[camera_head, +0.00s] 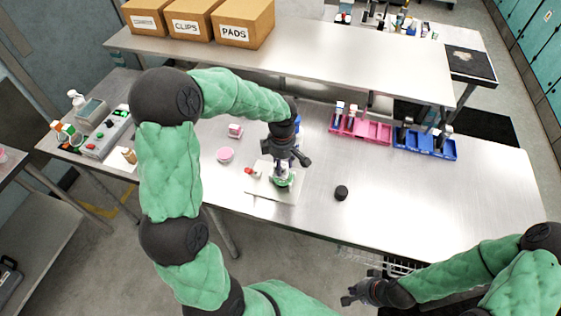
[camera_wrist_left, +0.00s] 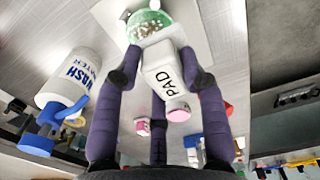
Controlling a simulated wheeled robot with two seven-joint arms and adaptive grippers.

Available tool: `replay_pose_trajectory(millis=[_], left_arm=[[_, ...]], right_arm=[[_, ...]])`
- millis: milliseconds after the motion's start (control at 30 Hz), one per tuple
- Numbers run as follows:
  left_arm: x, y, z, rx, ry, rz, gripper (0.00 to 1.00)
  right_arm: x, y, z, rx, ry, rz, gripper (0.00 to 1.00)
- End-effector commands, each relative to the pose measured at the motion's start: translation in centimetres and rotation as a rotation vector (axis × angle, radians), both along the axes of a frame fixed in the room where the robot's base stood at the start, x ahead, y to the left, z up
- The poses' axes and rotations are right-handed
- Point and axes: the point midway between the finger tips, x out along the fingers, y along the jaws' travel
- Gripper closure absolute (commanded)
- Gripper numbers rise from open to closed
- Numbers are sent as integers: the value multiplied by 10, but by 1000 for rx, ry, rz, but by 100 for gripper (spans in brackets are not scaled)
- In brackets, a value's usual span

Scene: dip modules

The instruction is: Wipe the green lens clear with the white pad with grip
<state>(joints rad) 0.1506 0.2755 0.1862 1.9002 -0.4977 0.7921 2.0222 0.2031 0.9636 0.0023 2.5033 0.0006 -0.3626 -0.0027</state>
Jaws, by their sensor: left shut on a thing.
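My left gripper (camera_head: 287,160) is shut on the white pad with grip, low over the table. In the left wrist view the pad (camera_wrist_left: 166,74) sits between the fingers, with "PAD" on its grip. The green lens (camera_head: 284,182) lies below the gripper on a white mat (camera_head: 262,190). In the left wrist view the lens (camera_wrist_left: 150,24) is a green dome with pale specks, right at the pad's far end; I cannot tell whether they touch. My right gripper (camera_head: 358,292) hangs off the table's front edge at lower right; its finger opening is unclear.
A red-tipped item (camera_head: 251,173) lies on the mat. A pink round dish (camera_head: 225,155) and a black round piece (camera_head: 341,192) stand nearby. Pink (camera_head: 372,132) and blue (camera_head: 440,149) trays stand behind. A wash-water bottle (camera_wrist_left: 72,78) shows in the left wrist view. The table's right part is clear.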

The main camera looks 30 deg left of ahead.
Motion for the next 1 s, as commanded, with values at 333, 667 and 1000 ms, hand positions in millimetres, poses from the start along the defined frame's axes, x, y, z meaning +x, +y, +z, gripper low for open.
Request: replay_pose_trajectory(millis=[333, 667, 1000], left_arm=[[0, 0, -32, 0, 1, 1, 85], [15, 4, -44, 0, -1, 2, 85], [35, 9, -44, 0, 1, 1, 85]], right_arm=[[0, 0, -18, 0, 0, 1, 100], [0, 0, -25, 0, 0, 1, 100], [0, 0, -26, 0, 0, 1, 100]])
